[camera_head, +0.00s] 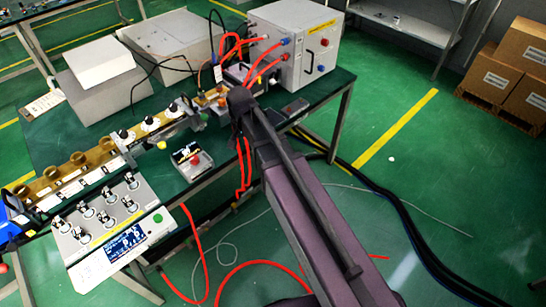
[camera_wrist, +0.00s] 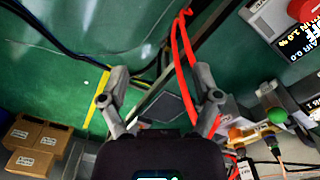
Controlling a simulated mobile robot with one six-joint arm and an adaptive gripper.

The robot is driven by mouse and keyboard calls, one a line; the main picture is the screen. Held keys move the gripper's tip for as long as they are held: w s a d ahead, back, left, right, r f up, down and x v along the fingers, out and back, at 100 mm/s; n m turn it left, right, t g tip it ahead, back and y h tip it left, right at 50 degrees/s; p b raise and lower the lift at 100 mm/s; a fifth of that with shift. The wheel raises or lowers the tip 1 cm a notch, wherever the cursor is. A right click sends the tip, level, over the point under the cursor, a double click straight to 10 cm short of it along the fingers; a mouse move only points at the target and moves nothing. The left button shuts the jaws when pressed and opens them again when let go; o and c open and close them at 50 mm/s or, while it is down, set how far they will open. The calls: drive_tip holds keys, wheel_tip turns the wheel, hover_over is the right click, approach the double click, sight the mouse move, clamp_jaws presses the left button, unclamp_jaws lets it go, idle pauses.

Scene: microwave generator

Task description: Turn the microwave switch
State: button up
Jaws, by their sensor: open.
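The pictures do not make clear which control is the microwave switch. A small grey control box (camera_head: 192,163) with a red knob and a dark display stands near the front edge of the green table. The wrist view shows what looks like this box at its top right corner, with its red knob (camera_wrist: 307,10) cut by the frame edge. My gripper (camera_wrist: 160,78) is open and empty, its two fingers spread wide. In the head view my arm reaches over the table to the right of the small box, and the fingertips are hard to make out.
A large grey cabinet (camera_head: 295,48) with red cables stands behind my gripper. A console with several knobs (camera_head: 112,212) and a brass waveguide (camera_head: 75,165) are at the left. Red hoses (camera_wrist: 184,65) hang close to the fingers. Cardboard boxes (camera_head: 521,48) sit at the far right.

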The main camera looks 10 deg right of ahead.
drive_tip(key=s+d+f+n+b, duration=0.2)
drive_tip(key=s+d, duration=0.3)
drive_tip(key=d, duration=0.3)
drive_tip(key=shift+d, duration=0.35)
drive_tip(key=s+d+n, duration=0.2)
drive_tip(key=s+d, duration=0.3)
drive_tip(key=d, duration=0.2)
drive_tip(key=shift+s, duration=0.3)
idle(2.2)
